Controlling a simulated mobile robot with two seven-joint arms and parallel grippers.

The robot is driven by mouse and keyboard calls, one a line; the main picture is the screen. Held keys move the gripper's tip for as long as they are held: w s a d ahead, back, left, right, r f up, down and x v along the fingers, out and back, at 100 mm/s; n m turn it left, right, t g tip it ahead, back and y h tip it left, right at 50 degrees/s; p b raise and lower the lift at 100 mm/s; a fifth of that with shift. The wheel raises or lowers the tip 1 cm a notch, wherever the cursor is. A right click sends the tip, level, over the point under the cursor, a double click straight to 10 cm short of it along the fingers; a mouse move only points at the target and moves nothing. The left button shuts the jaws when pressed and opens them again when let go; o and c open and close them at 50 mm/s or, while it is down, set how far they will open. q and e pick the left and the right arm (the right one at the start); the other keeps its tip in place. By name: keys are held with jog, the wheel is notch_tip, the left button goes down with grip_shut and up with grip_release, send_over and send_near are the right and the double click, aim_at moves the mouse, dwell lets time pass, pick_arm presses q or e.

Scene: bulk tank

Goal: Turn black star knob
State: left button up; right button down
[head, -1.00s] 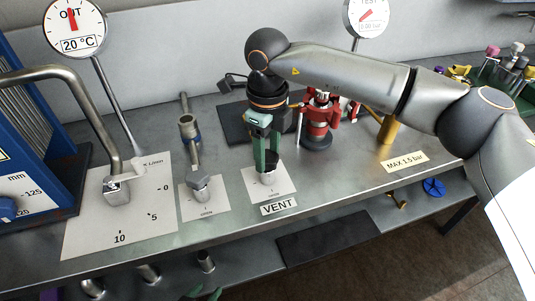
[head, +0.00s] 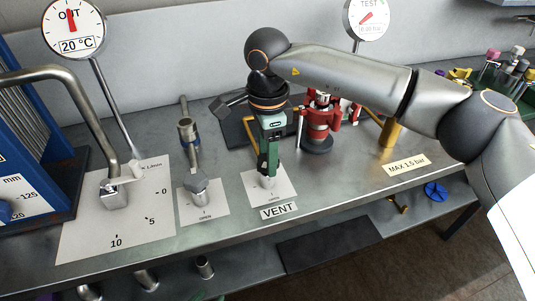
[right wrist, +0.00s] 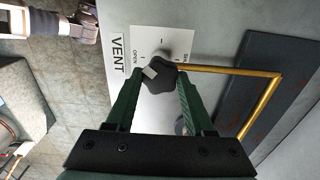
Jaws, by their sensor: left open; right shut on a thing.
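The black star knob (right wrist: 158,76) sits on a pale stem above a white card with OPEN printed on it. The card (head: 287,186) lies behind the VENT label (head: 279,210) on the steel bench. My right gripper (head: 268,172) reaches straight down over the card and is shut on the knob. In the right wrist view its two green fingers (right wrist: 158,88) stand on either side of the knob. In the head view the fingers hide most of the knob. My left gripper is not visible.
A red fitting (head: 318,122) and a brass pipe (head: 388,130) stand behind and to the right. The bench front near the MAX 1.5 bar label (head: 407,166) is clear.

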jog(key=shift+n, duration=0.5)
jog(key=shift+c, duration=1.4)
grip_release()
notch_tip(320, 180, up, 13)
jog(key=shift+f+p, duration=0.2)
jog(key=shift+p, duration=0.15)
